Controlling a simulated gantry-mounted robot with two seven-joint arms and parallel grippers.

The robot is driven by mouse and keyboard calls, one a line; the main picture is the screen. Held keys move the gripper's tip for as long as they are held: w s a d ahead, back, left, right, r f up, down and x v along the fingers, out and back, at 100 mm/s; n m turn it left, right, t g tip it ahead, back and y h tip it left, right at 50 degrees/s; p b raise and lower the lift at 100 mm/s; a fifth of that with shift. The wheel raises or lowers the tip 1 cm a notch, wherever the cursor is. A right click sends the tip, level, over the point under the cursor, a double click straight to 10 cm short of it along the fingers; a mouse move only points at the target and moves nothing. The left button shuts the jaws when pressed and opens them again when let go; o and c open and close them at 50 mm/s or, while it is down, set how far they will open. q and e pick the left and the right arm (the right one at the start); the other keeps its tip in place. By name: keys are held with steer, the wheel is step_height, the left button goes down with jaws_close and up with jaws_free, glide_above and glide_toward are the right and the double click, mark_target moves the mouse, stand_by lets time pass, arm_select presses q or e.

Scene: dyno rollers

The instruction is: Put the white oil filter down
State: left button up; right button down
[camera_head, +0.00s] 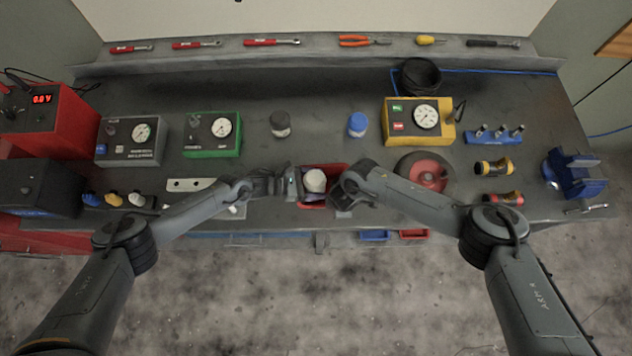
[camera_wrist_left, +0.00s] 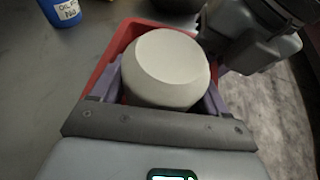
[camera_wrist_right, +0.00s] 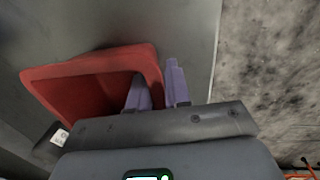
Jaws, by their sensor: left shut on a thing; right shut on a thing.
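The white oil filter (camera_head: 315,181) is between the fingers of my left gripper (camera_head: 300,184), over the red bin (camera_head: 327,168) at the bench's front middle. In the left wrist view the filter (camera_wrist_left: 166,68) sits between both fingers, with the bin's red rim (camera_wrist_left: 112,66) around and below it. My right gripper (camera_head: 342,190) is at the bin's right side. In the right wrist view its fingers (camera_wrist_right: 157,88) are close together on the bin's wall (camera_wrist_right: 98,66). The filter's underside is hidden, so I cannot tell whether it touches the bin floor.
Gauge boxes in grey (camera_head: 130,142), green (camera_head: 212,135) and yellow (camera_head: 418,119) stand farther back. A red round disc (camera_head: 424,173) lies to the right.

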arm_select(q)
steer(key=shift+f, duration=0.1)
steer(key=shift+f, duration=0.4)
steer(key=o, duration=1)
steer(key=shift+f, duration=0.1)
steer(key=shift+c, duration=0.2)
steer(key=shift+r, duration=0.4)
steer(key=v, duration=1.2)
steer(key=shift+r, duration=0.3)
